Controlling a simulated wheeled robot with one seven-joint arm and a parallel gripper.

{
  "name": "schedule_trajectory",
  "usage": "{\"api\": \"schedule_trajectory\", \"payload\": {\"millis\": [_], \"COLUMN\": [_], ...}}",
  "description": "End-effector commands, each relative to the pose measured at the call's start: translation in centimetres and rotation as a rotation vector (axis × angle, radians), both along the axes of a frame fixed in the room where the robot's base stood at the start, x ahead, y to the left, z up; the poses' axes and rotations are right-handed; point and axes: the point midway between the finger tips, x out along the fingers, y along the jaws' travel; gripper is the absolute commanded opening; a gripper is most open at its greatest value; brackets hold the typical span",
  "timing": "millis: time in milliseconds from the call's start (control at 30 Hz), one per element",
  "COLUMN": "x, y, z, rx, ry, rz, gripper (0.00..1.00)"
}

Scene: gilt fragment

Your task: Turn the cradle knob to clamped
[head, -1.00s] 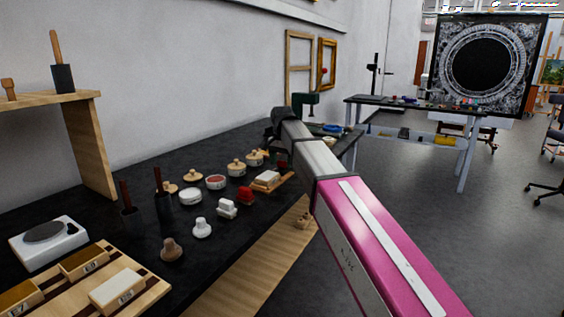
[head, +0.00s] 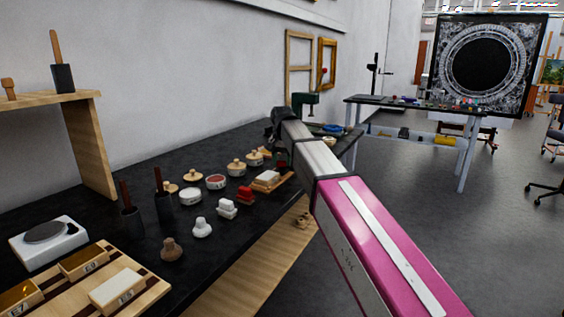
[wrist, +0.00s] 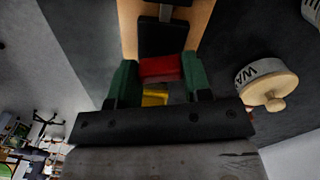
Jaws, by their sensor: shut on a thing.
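In the wrist view my gripper (wrist: 160,72) has its two green fingers on either side of a red piece, which looks like the cradle knob (wrist: 160,67). The fingers are shut on it. A small yellow part (wrist: 154,98) shows just below it, between the fingers. Beyond the knob is a wooden base with a dark block (wrist: 162,38), which looks like the cradle. I cannot read any clamped mark or the knob's angle.
A white jar with a wooden lid (wrist: 265,87) stands to the right in the wrist view. In the head view several jars and stampers stand along the dark bench, near a wooden tray with a white block (head: 268,177). A green press-like tool (head: 305,102) stands at the bench's far end.

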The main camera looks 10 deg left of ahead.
Motion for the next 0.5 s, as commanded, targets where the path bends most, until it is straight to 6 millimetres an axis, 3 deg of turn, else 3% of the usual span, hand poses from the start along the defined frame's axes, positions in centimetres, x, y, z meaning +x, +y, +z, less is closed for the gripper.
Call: {"api": "schedule_trajectory", "payload": {"millis": [500], "x": [0.02], "y": [0.03], "z": [0.07], "rx": [0.001], "ry": [0.0], "rz": [0.493], "gripper": [0.21]}}
